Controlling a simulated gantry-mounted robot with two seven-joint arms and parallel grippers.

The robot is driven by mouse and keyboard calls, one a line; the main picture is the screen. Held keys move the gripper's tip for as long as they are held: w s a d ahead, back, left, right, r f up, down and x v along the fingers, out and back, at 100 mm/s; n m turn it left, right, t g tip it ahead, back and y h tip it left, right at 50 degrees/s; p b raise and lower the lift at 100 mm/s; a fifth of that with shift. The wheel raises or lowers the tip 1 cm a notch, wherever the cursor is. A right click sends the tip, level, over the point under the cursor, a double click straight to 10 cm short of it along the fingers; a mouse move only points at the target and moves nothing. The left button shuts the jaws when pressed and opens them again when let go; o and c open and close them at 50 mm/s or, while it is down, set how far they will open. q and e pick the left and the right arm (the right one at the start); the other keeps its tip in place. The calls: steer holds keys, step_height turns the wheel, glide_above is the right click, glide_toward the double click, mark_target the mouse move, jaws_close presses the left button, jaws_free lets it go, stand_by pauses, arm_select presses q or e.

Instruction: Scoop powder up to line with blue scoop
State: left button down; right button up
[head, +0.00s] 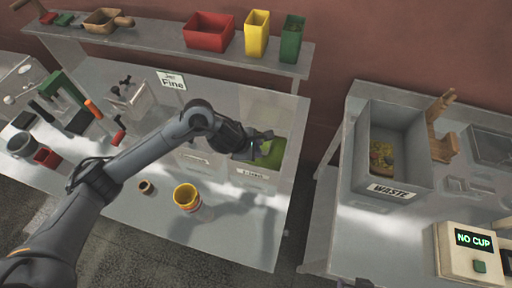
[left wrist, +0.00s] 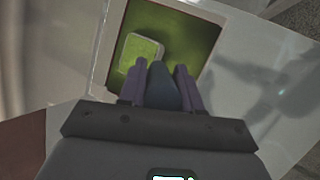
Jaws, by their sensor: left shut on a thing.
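My left gripper (head: 262,141) is low over an open-topped pale bin (head: 252,177) of green powder (head: 275,155) on the left table. In the left wrist view, my left gripper (left wrist: 160,82) is shut on the scoop's dark blue handle (left wrist: 161,88). The scoop's bowl (left wrist: 142,49) has a pale rim with green powder inside it, over the powder in the bin (left wrist: 195,33). I cannot tell how full it is or whether it touches the powder. A yellow cup (head: 187,197) with red markings stands in front of the bin. My right gripper is out of view.
A small brown cup (head: 146,187) stands left of the yellow cup. A "Fine" sign (head: 171,79) is behind my arm. A shelf (head: 160,35) holds red, yellow and green containers. On the right table are a waste bin (head: 372,192) and a box reading "NO CUP" (head: 473,240).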

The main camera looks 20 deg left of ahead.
arm_select(q)
steer(key=shift+r, duration=0.1)
stand_by(0.3)
step_height(320, 180, up, 8)
steer(key=p, duration=0.5)
steer(key=shift+r+p, duration=1.1)
steer(key=shift+r, duration=0.2)
